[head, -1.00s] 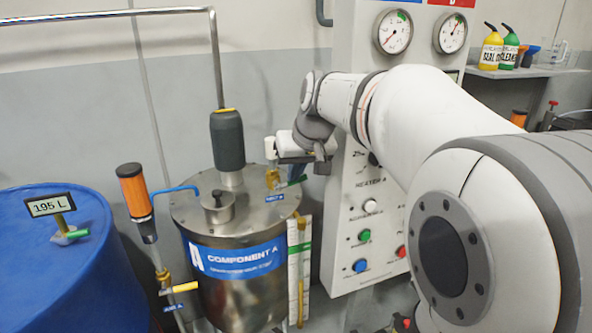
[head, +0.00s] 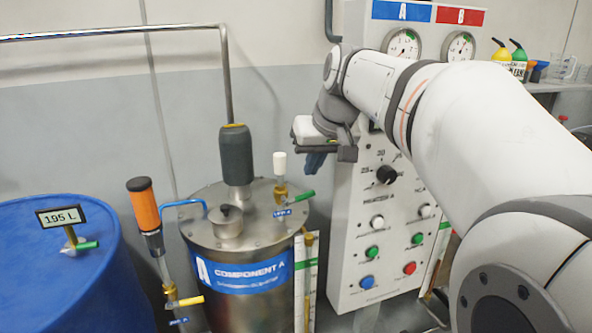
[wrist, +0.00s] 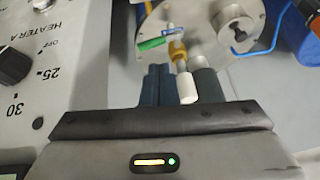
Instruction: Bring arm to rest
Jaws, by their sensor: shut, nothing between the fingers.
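My gripper (head: 314,160) is in front of the control panel in the head view, to the right of and above the Component A tank (head: 250,272). In the wrist view my gripper's dark fingers (wrist: 174,84) are together with nothing between them. The white-capped valve (head: 280,172) on the tank lid stands apart to the left of the gripper in the head view. It also shows just beyond the fingers in the wrist view (wrist: 186,88), with its green handle (wrist: 152,43). My white arm reaches in from the right.
The control panel (head: 345,250) with knobs, buttons and gauges stands close behind my arm. A blue drum (head: 60,280) with a 195 L tag is at the left. An orange-topped fitting (head: 144,205) stands between drum and tank. Bottles (head: 517,62) sit on a shelf at right.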

